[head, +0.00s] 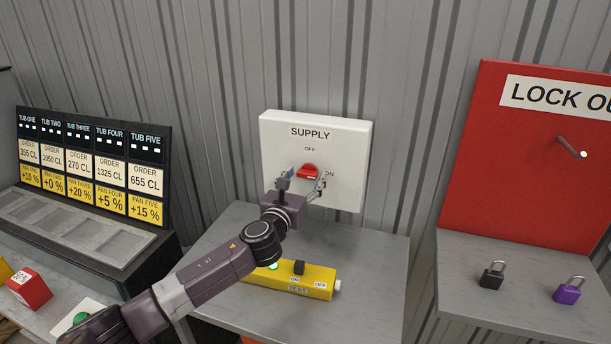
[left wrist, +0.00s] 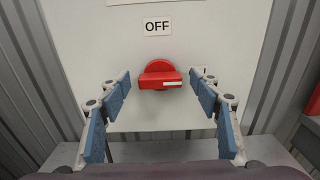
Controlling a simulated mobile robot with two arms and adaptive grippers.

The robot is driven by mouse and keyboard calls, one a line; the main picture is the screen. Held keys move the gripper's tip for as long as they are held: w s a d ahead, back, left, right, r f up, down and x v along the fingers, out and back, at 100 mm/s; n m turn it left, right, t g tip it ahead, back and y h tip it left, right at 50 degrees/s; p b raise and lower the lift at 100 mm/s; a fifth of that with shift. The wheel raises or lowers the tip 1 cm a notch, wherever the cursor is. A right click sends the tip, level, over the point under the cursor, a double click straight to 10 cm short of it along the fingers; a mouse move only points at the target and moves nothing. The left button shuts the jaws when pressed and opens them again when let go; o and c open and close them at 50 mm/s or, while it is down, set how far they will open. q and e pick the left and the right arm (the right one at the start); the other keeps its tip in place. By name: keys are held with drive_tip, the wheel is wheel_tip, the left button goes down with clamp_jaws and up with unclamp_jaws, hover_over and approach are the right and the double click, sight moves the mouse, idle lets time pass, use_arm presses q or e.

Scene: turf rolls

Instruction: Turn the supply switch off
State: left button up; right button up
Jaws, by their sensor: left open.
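The supply switch is a white box (head: 345,140) on the corrugated wall, labelled SUPPLY, with OFF above the knob and ON to its right. Its red rotary knob (head: 308,171) has a handle lying level, with a white mark at the right end, toward ON. The knob also shows in the left wrist view (left wrist: 160,76), below the OFF label. My left gripper (head: 303,180) is open in front of the knob, with its blue-padded fingers (left wrist: 160,88) to either side of it and apart from it. My right gripper is not in view.
A yellow test box (head: 318,284) lies on the grey shelf (head: 375,245) below the switch, partly behind my left arm. A red lock-out board (head: 500,150) stands at right, with a black padlock (head: 491,276) and purple padlock (head: 569,291) before it. An order display (head: 95,165) stands at left.

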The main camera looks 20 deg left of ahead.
use_arm(q)
drive_tip(key=shift+w, duration=0.25)
drive_tip(key=shift+c, duration=3)
drive_tip(key=c, duration=0.5)
drive_tip(key=shift+c, duration=0.3)
drive_tip(key=n, duration=0.4)
drive_tip(key=shift+n, duration=0.4)
drive_tip(key=n, duration=0.3)
drive_tip(key=shift+a+n, duration=0.15)
drive_tip(key=shift+n, duration=0.15)
drive_tip(key=n, duration=0.4)
drive_tip(key=shift+f+n, duration=0.15)
drive_tip(key=shift+n, duration=0.15)
drive_tip(key=n, duration=0.4)
drive_tip(key=shift+f+n, duration=0.1)
drive_tip(key=shift+n, duration=0.3)
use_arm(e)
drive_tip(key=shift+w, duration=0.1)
